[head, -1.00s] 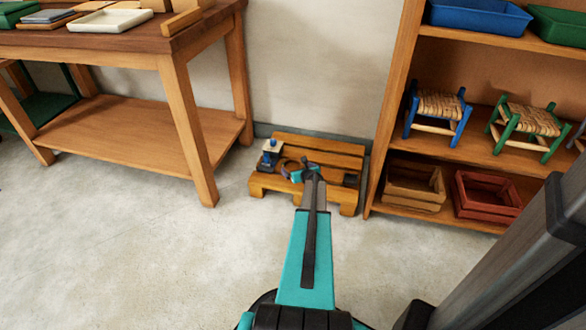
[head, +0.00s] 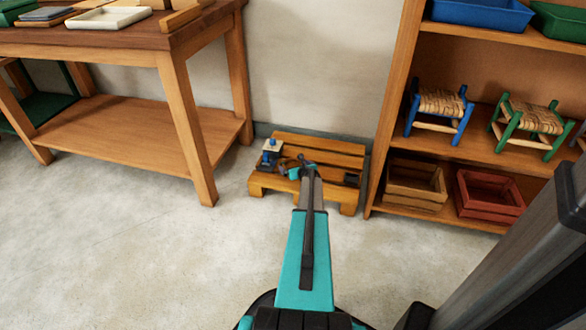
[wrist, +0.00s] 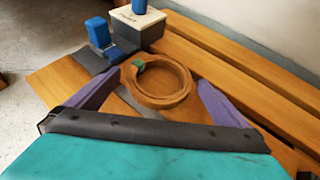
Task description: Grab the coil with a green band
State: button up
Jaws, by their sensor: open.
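The coil is a brown ring (wrist: 160,101) with a green band (wrist: 139,66) on its upper left side, lying on a low wooden pallet (wrist: 230,75). In the wrist view, my gripper (wrist: 160,80) is open, its two purple fingers pointing to either side of the coil. The coil lies between and just beyond the fingertips, and I see no grip on it. In the head view, my gripper (head: 301,168) is over the pallet (head: 320,145) and hides much of the coil (head: 284,163).
A cream-topped block (wrist: 138,28) with a blue part on top stands behind the coil. A blue object (wrist: 99,32) stands on a dark base at left. A workbench (head: 183,125) and shelf (head: 389,105) flank the pallet.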

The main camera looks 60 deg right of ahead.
jog(key=shift+x, duration=1.15)
jog(key=c, duration=1)
